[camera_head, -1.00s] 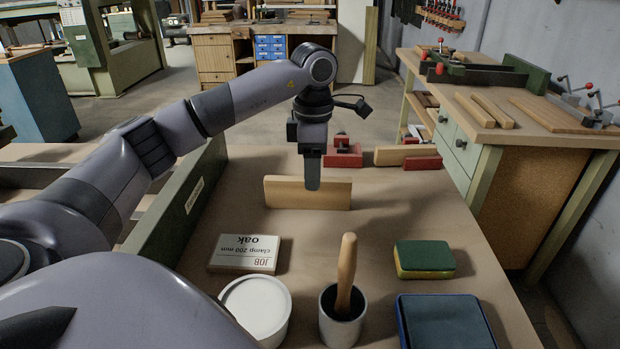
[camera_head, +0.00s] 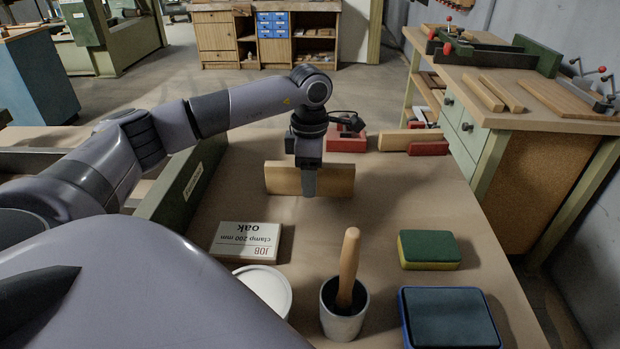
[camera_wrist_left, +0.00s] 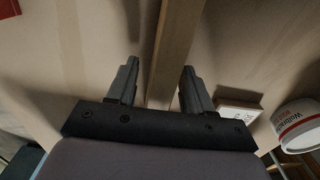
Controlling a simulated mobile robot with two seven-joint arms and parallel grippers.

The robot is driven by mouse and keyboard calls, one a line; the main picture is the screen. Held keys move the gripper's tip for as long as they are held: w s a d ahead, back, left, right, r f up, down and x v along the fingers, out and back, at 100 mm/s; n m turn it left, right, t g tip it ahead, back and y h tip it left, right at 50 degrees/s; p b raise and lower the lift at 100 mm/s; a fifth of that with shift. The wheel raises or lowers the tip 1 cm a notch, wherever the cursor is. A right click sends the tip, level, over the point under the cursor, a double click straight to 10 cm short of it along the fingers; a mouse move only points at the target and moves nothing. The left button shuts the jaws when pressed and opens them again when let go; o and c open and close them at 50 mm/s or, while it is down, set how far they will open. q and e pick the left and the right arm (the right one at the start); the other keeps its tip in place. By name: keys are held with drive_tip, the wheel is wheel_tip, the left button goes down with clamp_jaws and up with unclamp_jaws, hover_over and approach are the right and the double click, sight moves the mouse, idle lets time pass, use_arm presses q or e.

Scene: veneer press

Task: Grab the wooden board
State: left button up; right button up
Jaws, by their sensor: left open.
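The wooden board (camera_head: 279,179) is a light, narrow plank standing on its long edge across the brown tabletop (camera_head: 385,230). My left gripper (camera_head: 309,181) is over its middle and points down, with one finger in front of the board's near face. In the left wrist view the board (camera_wrist_left: 172,50) runs between the two spread fingers of the left gripper (camera_wrist_left: 158,80), with a gap visible on each side. The far finger is hidden in the head view. My right gripper is not in view.
A label block (camera_head: 246,242), white tub (camera_head: 266,287), cup with a wooden-handled tool (camera_head: 343,320), sponge (camera_head: 428,250) and blue-rimmed pad (camera_head: 450,318) stand nearer. A red clamp (camera_head: 347,141) and another wood piece (camera_head: 396,139) lie behind. A green rail (camera_head: 180,190) is left.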

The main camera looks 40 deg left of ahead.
use_arm(q)
drive_tip(key=shift+c, duration=0.3)
clamp_jaws()
drive_tip(key=shift+r, duration=0.15)
